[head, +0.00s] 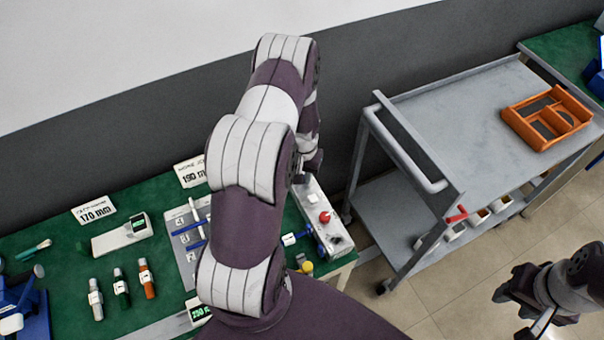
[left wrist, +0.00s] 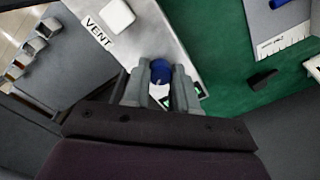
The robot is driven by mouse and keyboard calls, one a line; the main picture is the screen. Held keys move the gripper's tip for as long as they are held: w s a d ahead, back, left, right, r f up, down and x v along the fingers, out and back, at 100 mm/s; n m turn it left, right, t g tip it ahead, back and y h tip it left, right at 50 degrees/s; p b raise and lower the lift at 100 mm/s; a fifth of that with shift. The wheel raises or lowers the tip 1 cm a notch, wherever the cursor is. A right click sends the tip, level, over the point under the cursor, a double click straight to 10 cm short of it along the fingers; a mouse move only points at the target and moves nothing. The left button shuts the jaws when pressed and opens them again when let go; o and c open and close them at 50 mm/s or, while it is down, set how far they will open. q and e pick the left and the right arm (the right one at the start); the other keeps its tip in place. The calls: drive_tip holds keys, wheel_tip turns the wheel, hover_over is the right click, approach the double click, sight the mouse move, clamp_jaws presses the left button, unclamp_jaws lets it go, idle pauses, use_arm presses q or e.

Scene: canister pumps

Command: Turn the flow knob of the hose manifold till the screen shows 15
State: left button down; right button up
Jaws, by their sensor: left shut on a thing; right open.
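The hose manifold (head: 338,238) is a pale grey box at the right end of the green bench, with a red knob and a white square on top. The left wrist view shows its grey face (left wrist: 185,45) marked VENT. My left gripper (left wrist: 160,80) is shut on a round blue knob (left wrist: 160,68) on that face. In the head view my left arm covers part of the bench. My right gripper (head: 515,292) is open and empty over the floor at lower right.
The bench (head: 60,250) carries a white meter (head: 122,235), several bottle-like items and signs reading 170 and 190 mm. A grey cart (head: 450,120) with an orange tray (head: 547,117) stands to the right. Tiled floor lies between bench and cart.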

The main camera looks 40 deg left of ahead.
use_arm(q)
drive_tip(key=shift+m, duration=0.6)
drive_tip(key=shift+w, duration=0.1)
drive_tip(key=c, duration=0.9)
unclamp_jaws()
drive_tip(key=shift+r, duration=0.15)
wheel_tip(320, 180, up, 12)
drive_tip(key=shift+d+r+b, duration=0.1)
drive_tip(key=shift+r+b, duration=0.15)
drive_tip(key=shift+b, duration=0.7)
